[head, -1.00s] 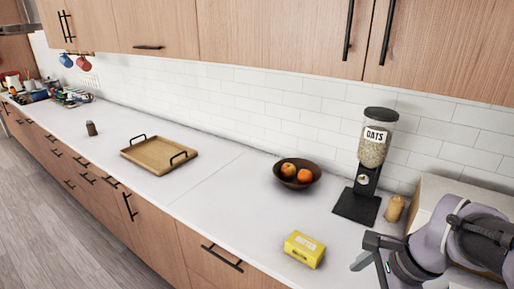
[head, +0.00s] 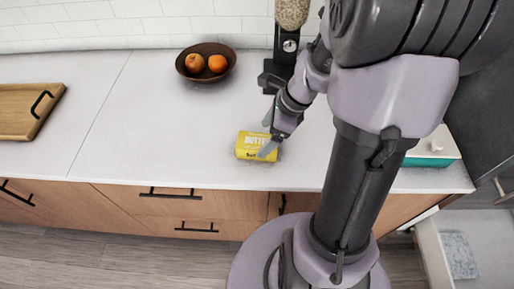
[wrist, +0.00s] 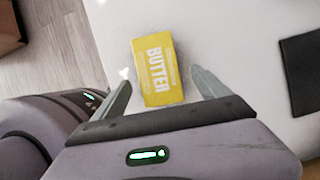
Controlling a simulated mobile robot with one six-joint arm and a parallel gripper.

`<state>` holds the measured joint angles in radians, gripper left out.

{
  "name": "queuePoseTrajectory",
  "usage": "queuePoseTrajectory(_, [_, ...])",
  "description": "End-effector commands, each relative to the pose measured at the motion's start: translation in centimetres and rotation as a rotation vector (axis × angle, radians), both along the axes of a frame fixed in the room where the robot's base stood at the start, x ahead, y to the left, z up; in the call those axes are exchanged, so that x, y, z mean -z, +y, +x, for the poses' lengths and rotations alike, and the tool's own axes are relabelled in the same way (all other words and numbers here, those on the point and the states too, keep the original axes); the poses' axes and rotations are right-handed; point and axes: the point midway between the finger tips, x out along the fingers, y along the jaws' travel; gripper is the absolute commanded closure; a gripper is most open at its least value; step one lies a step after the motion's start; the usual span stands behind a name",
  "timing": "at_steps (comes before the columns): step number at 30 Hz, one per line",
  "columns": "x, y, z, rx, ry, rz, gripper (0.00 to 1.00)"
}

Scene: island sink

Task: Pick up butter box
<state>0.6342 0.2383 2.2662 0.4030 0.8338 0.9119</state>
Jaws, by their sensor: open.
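The yellow butter box (head: 252,146) lies on the white counter near its front edge, with "BUTTER" printed on it. In the head view my gripper (head: 267,135) is at the box, and one finger overlaps the box's right part. In the wrist view the butter box (wrist: 158,70) shows between the two fingers of my gripper (wrist: 160,83), with a gap on each side. The fingers are open and hold nothing. The box's near end reaches toward my gripper's palm. How far the fingertips are above the counter is hard to tell.
A dark bowl (head: 190,75) with orange fruit stands behind the box. A dispenser with a black base (head: 269,77) stands behind my gripper. A wooden tray (head: 22,122) is at far left. A white and teal container (head: 430,160) is at right. The counter left of the box is clear.

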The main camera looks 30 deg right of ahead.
Motion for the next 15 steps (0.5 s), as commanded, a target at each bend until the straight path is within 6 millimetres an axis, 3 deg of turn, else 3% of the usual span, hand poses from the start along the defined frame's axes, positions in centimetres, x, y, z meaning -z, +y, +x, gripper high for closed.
queuePoseTrajectory(7, [4.4, 1.8, 0.9, -0.003, 0.002, 0.001, 0.15])
queuePoseTrajectory(15, [4.4, 1.9, 1.1, -0.001, 0.0, 0.0, 0.15])
